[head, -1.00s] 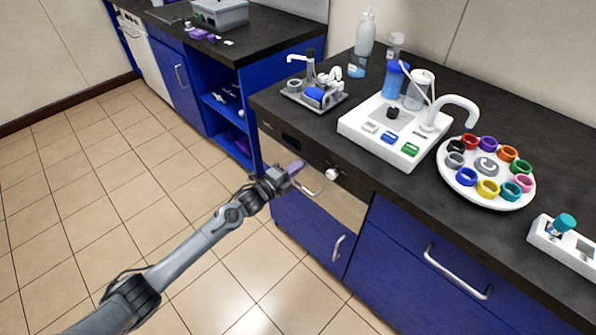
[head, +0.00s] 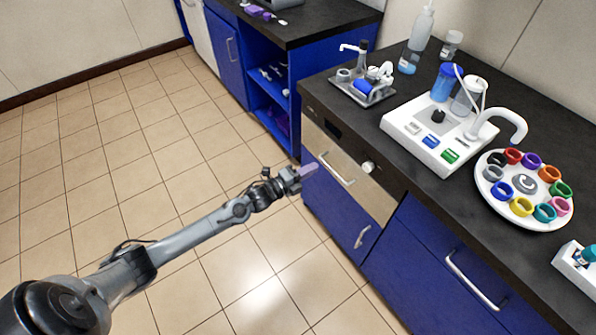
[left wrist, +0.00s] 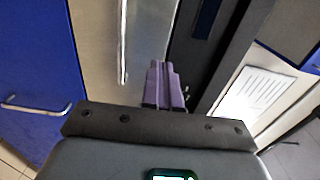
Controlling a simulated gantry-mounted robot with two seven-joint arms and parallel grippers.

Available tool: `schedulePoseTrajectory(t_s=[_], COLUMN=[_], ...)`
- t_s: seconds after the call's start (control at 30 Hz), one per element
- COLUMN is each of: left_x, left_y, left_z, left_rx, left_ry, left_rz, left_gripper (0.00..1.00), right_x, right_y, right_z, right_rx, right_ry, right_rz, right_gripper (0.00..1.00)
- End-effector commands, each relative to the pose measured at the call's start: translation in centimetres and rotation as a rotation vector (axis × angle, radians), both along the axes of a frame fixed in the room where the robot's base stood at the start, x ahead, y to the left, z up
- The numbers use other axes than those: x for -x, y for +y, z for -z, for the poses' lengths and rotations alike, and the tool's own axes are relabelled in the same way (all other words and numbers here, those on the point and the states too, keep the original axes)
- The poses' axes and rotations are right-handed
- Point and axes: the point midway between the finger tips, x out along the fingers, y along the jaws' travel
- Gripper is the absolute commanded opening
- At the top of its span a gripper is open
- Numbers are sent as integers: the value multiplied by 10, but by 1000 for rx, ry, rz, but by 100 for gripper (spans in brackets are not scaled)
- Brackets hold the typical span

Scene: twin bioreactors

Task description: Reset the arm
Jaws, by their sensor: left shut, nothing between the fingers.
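My left gripper (head: 308,172) has purple fingers and is shut and empty. In the head view it is at the end of my outstretched left arm, over the floor beside the counter's steel drawer front (head: 345,175). In the left wrist view its purple fingers (left wrist: 166,84) lie together, pointing at the steel front with its long handle. Whether the fingertips touch the front cannot be told. My right gripper is in neither view.
The dark countertop (head: 405,190) carries a white bioreactor base (head: 415,125), a grey tray of fittings (head: 345,88), a round plate of coloured rings (head: 500,212) and a white holder (head: 574,268). Blue drawers with handles (head: 475,280) are below. The tiled floor (head: 130,150) is clear.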

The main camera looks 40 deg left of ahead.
Motion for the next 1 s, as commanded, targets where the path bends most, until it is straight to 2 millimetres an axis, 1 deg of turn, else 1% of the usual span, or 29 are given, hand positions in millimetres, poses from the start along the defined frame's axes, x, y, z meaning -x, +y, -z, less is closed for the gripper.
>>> schedulePoseTrajectory(t_s=[0.03, 0.13, 0.23, 0.37, 0.47, 0.57, 0.63, 0.67, 0.7, 0.77, 0.8, 0.9, 1.0], left_x=[9, 23, 32, 39, 48, 64, 81, 89, 99, 114, 124, 151, 173], left_y=[2, 5, 8, 10, 10, 2, -10, -19, -33, -55, -71, -106, -126], left_z=[-2, -1, 0, 0, 4, 15, 22, 22, 18, 8, 0, -24, -44], left_rx=[-1, -1, 0, 0, 2, 23, 57, 77, 108, 158, 197, 328, 462], left_ry=[3, 3, 2, 1, 17, 54, 85, 93, 98, 109, 133, 248, 388], left_rz=[1, 1, 1, 1, 1, -1, -3, -2, 4, 8, -1, -60, -142], left_gripper=[0, 0, 0, 0, 0, 0, 0, 0, 0, 0, 0, 0, 0], right_x=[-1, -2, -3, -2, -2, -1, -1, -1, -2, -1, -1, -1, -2], right_y=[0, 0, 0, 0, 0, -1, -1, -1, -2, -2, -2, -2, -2], right_z=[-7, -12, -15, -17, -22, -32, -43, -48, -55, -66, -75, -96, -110], right_rx=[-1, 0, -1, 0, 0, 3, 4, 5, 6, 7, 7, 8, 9], right_ry=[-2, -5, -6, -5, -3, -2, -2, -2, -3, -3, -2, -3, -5], right_rz=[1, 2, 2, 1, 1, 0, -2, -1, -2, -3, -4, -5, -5], right_gripper=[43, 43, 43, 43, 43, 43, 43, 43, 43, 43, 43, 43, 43])
